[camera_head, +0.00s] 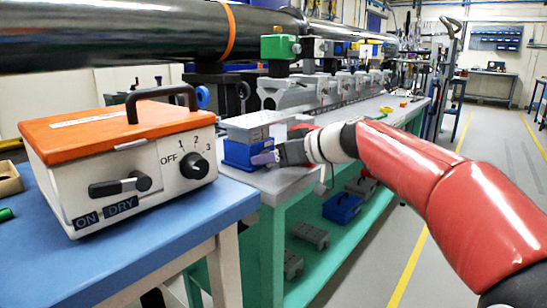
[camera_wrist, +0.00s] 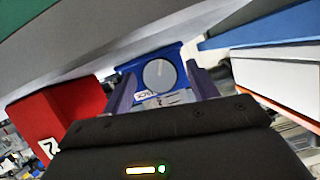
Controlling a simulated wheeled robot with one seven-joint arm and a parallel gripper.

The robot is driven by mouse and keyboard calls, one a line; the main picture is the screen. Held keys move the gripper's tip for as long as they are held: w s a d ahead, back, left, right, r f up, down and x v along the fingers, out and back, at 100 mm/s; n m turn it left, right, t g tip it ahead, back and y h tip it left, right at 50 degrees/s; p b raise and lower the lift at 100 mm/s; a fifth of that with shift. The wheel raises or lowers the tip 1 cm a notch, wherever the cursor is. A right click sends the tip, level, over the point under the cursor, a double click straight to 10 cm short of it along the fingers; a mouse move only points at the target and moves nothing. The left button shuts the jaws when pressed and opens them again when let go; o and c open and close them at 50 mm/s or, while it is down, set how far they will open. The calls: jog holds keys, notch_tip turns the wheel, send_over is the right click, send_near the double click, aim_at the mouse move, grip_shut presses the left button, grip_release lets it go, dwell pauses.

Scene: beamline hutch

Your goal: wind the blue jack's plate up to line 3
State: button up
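The blue jack (camera_head: 241,155) stands on the grey bench top, with its grey plate (camera_head: 252,124) on top. In the wrist view, the blue jack (camera_wrist: 128,68) shows its round grey knob (camera_wrist: 160,74) with a pale mark on the face. My gripper (camera_head: 266,157) is at the jack's right side in the head view. In the wrist view, my gripper (camera_wrist: 160,84) is open, with one purple finger on each side of the knob. I cannot tell whether the fingers touch it. The scale lines and the plate's height against them cannot be read.
A red block (camera_wrist: 75,112) marked 2 stands left of my gripper in the wrist view. An orange-lidded box (camera_head: 130,160) with a dial sits on the blue table (camera_head: 130,262) at left. A green-topped clamp (camera_head: 279,47) stands behind the jack. The aisle floor at right is clear.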

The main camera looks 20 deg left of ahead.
jog(key=shift+d, duration=0.1)
jog(key=v, duration=0.7)
jog(key=shift+d+r+b, duration=0.15)
jog(key=shift+d+b, duration=0.15)
jog(key=shift+b, duration=0.15)
jog(key=shift+s, duration=0.1)
jog(key=b, duration=0.1)
jog(key=f+b, duration=0.1)
jog(key=b, duration=0.1)
jog(key=shift+d, duration=0.25)
jog(key=shift+s+r, duration=0.1)
jog(key=shift+r, duration=0.05)
jog(key=shift+p+x, duration=0.55)
jog(key=shift+x, duration=3.35)
jog(key=shift+r, duration=0.1)
